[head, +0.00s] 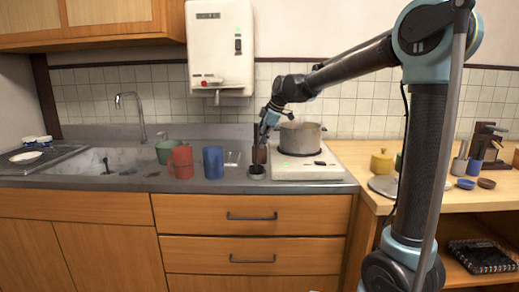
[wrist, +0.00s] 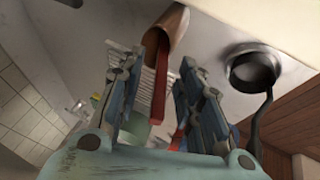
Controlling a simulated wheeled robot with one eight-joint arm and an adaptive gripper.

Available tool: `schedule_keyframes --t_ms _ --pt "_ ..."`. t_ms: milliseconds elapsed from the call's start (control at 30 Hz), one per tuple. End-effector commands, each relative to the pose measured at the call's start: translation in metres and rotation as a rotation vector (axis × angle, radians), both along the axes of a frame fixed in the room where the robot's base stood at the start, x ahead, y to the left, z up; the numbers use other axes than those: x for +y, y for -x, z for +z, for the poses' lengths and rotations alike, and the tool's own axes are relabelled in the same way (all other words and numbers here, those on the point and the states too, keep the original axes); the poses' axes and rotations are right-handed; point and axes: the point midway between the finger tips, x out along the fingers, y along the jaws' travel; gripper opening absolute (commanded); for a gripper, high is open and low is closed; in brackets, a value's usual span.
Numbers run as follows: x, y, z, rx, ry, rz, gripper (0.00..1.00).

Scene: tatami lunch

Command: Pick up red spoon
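In the wrist view a red spoon (wrist: 160,85) shows as a long red strip. It stands out of a brown cylindrical holder (wrist: 168,32) and runs between the two fingers of my gripper (wrist: 158,85). The fingers are apart, with a gap visible on both sides of the red strip. In the head view my gripper (head: 266,128) points down over the counter, just above the brown holder (head: 260,155). The spoon cannot be made out in the head view.
A red mug (head: 181,162), a blue mug (head: 213,162) and a green pot (head: 166,152) stand left of the holder. A small dark cup (head: 256,172) is in front of it. A grey pot (head: 301,138) sits on the stove at right. In the wrist view a round black vessel (wrist: 254,68) is nearby.

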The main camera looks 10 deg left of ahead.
Motion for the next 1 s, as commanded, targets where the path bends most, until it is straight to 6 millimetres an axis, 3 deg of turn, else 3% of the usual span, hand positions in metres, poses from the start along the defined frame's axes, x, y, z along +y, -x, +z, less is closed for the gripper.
schedule_keyframes --t_ms 133,300,767,1000 --pt "0.000 0.000 0.000 0.000 0.000 0.000 0.33" --pt "0.000 0.000 0.000 0.000 0.000 0.000 0.00" --pt "0.001 0.002 0.005 0.001 0.000 0.002 0.00" --pt "-0.002 0.014 0.040 0.001 0.000 0.002 0.00"
